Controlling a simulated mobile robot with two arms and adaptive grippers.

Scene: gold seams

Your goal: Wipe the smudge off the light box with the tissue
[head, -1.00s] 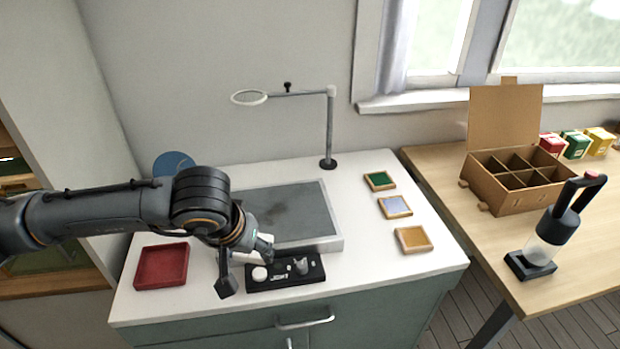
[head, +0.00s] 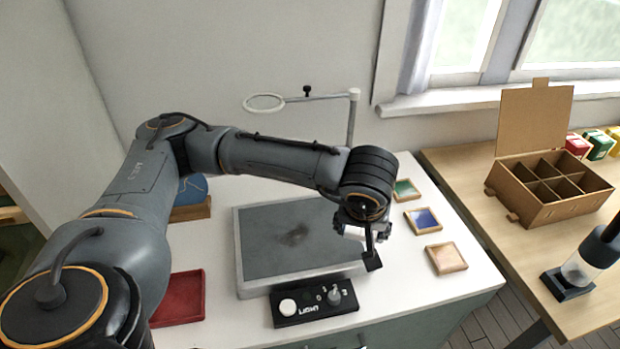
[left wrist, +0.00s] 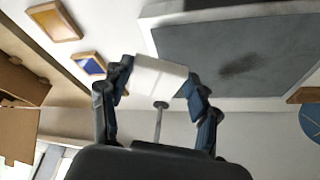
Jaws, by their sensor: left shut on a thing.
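The light box (head: 262,240) is a grey panel in a pale frame on the white counter. A dark smudge (head: 296,234) lies near the middle of its surface; it also shows in the left wrist view (left wrist: 241,66). My left gripper (head: 366,240) is over the right edge of the light box, to the right of the smudge. In the left wrist view the gripper (left wrist: 160,82) is shut on a white folded tissue (left wrist: 158,74). The tissue shows only partly in the head view (head: 353,233). I cannot see my right gripper.
A ring on a stand (head: 353,112) rises behind. Small framed tiles (head: 422,220) lie at the right, a red tray (head: 180,298) at the left. A divided cardboard box (head: 545,190) stands on the wooden table.

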